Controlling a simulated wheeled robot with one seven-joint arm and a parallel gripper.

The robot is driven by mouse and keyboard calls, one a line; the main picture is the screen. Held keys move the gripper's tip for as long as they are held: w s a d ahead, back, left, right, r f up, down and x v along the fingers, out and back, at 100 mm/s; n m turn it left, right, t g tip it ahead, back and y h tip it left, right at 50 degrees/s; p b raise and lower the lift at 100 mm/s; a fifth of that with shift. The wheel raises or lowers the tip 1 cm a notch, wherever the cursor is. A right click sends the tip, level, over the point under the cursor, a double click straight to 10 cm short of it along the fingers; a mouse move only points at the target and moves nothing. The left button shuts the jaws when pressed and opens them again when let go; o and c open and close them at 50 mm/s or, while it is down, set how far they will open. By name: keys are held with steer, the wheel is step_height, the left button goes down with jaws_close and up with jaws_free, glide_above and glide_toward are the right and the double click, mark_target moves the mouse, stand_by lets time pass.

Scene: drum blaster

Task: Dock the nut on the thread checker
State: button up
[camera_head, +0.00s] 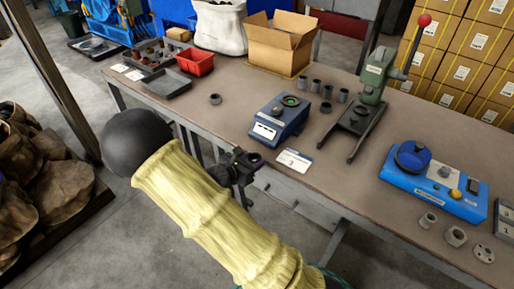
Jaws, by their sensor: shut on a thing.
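My gripper (246,162) is at the front edge of the workbench, left of a white card. It is shut on a small dark ring-like part, which looks like the nut (255,158); the jaws hide much of it. A blue box with a white front panel and a round green-and-dark seat on top (290,100) stands on the bench, up and right of my gripper. It may be the thread checker; I cannot read its label. The held part is apart from this box.
The bench (225,120) also bears a green hand press (376,75), several grey cylinders, a second blue device (437,180), a loose dark ring (215,99), a red bin (196,62) and an open carton (281,45). A white card (293,160) lies near the front edge.

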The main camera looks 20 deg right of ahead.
steer(key=s+a+f+n+t+y, duration=0.1)
steer(key=s+a+f, duration=0.3)
steer(key=f, duration=0.3)
steer(key=shift+s, duration=0.3)
steer(key=shift+s+d+f, duration=0.1)
steer(key=shift+s, duration=0.05)
